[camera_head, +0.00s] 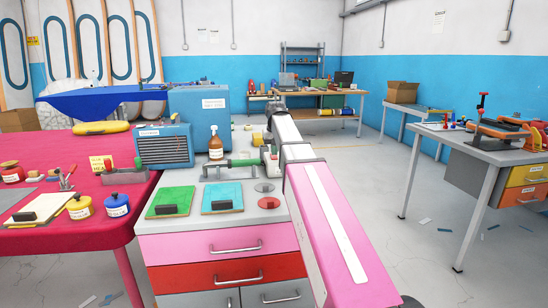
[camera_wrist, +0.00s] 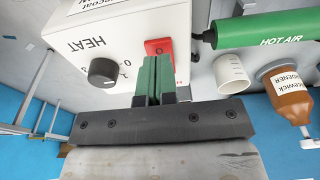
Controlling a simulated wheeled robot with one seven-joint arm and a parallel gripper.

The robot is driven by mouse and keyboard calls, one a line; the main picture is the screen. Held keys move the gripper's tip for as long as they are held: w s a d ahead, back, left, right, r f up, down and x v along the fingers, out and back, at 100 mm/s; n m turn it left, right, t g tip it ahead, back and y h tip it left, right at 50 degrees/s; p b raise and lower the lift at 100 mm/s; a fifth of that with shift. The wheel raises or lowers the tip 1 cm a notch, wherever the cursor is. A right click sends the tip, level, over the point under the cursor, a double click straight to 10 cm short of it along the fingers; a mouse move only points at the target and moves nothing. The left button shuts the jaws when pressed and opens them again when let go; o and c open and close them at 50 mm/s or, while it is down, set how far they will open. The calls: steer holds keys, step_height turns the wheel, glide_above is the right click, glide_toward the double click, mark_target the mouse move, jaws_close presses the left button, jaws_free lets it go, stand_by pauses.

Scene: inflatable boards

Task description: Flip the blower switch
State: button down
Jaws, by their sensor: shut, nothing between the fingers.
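In the wrist view, a white box (camera_wrist: 122,42) carries the label HEAT, a black dial knob (camera_wrist: 103,72) and a red rocker switch (camera_wrist: 159,47). My gripper (camera_wrist: 156,64) shows as two green fingers, closed together and empty. Their tips are right at the lower edge of the red switch in the picture and cover part of it; I cannot tell whether they touch. A green HOT AIR tool (camera_wrist: 262,30) lies beside the box; it also shows in the head view (camera_head: 240,161). In the head view my own arm hides the box front and switch.
A white cup (camera_wrist: 232,74) and a brown bottle (camera_wrist: 290,98) stand close to the box. In the head view, green (camera_head: 171,200) and teal (camera_head: 222,196) pads lie on the drawer cabinet's top. A blue vented unit (camera_head: 165,147) stands behind them. A red table (camera_head: 60,240) adjoins at left.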

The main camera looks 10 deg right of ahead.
mark_target(274, 158)
steer(key=shift+r, duration=2.85)
steer(key=shift+s, duration=0.1)
